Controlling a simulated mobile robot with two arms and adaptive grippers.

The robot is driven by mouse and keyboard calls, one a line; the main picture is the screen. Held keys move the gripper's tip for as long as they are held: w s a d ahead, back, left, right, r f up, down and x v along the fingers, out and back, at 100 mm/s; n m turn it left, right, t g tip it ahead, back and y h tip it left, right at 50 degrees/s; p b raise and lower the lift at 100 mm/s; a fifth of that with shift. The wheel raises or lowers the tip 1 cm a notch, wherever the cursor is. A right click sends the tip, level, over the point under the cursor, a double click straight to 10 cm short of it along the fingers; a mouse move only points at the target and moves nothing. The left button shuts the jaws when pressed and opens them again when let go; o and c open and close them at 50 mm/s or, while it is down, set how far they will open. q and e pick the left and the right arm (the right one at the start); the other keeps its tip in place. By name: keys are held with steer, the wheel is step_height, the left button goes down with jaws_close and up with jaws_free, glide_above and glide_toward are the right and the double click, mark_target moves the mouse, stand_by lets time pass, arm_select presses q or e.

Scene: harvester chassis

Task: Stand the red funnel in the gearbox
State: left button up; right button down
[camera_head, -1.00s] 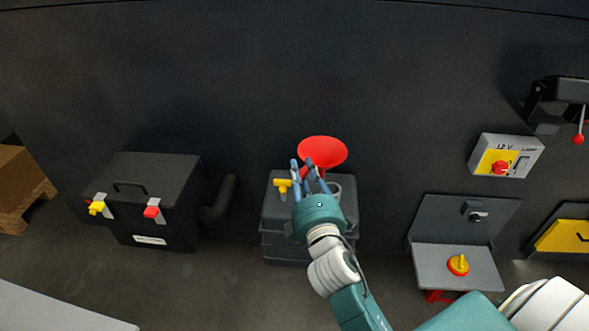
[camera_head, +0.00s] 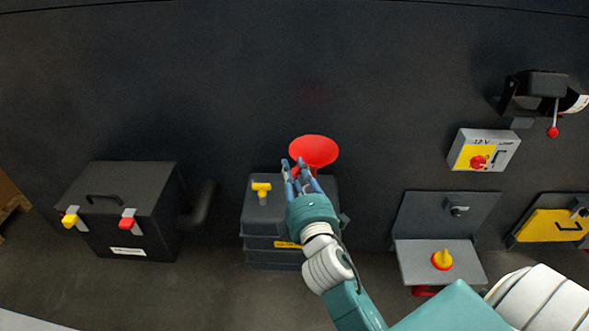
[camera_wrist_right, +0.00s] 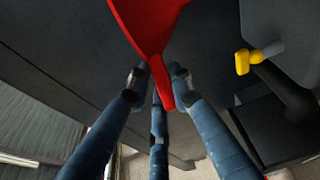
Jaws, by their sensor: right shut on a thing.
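The red funnel (camera_head: 314,150) is held upright, wide mouth up, by my right gripper (camera_head: 304,174) in the head view. In the right wrist view the funnel (camera_wrist_right: 150,30) shows its red cone, with its narrow stem between the fingertips of my right gripper (camera_wrist_right: 160,85). The gearbox (camera_head: 262,222) is the dark ribbed housing with a yellow T-handle (camera_head: 261,190) on top. The funnel and gripper are over the right part of its top in the head view. The gearbox's filler opening is hidden behind the hand. My left gripper is out of view.
A black battery-like box (camera_head: 145,205) with yellow and red clips stands at the left, with a dark pipe (camera_head: 204,203) beside it. At the right are a 12 V switch box (camera_head: 483,150) and an open grey panel (camera_head: 435,268) with a red-yellow knob. The dark wall rises behind.

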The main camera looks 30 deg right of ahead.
step_height(320, 180, down, 9)
steer(key=b, duration=0.7)
steer(key=c, duration=1.5)
jaws_free()
